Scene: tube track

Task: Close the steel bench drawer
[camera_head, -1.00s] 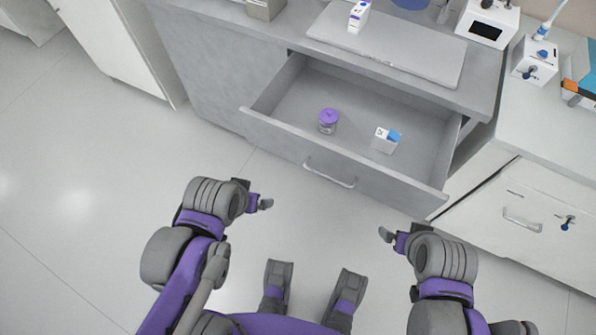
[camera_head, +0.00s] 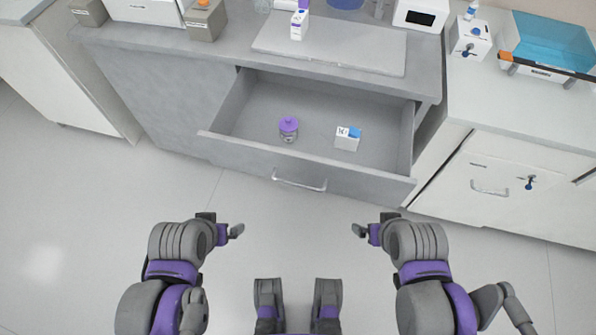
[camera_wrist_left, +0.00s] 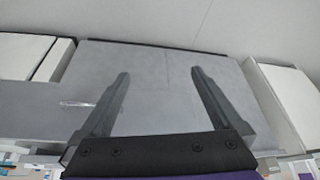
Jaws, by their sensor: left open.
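The steel bench drawer (camera_head: 245,149) is pulled out of the grey bench in the head view, with its bar handle (camera_head: 299,181) on the front. Inside lie a purple-lidded jar (camera_head: 288,129) and a small white and blue box (camera_head: 347,138). My left gripper (camera_head: 237,231) is in front of the drawer, below and left of the handle, apart from it. The left wrist view shows its two fingers (camera_wrist_left: 160,75) spread with nothing between them. My right gripper (camera_head: 358,230) is below and right of the handle, also apart; its finger gap is not clear.
A grey board (camera_head: 335,50) with a white and purple box (camera_head: 298,25) lies on the bench above the drawer. A white cabinet (camera_head: 500,180) stands to the right. Bare floor (camera_head: 300,235) lies between my grippers and the drawer front.

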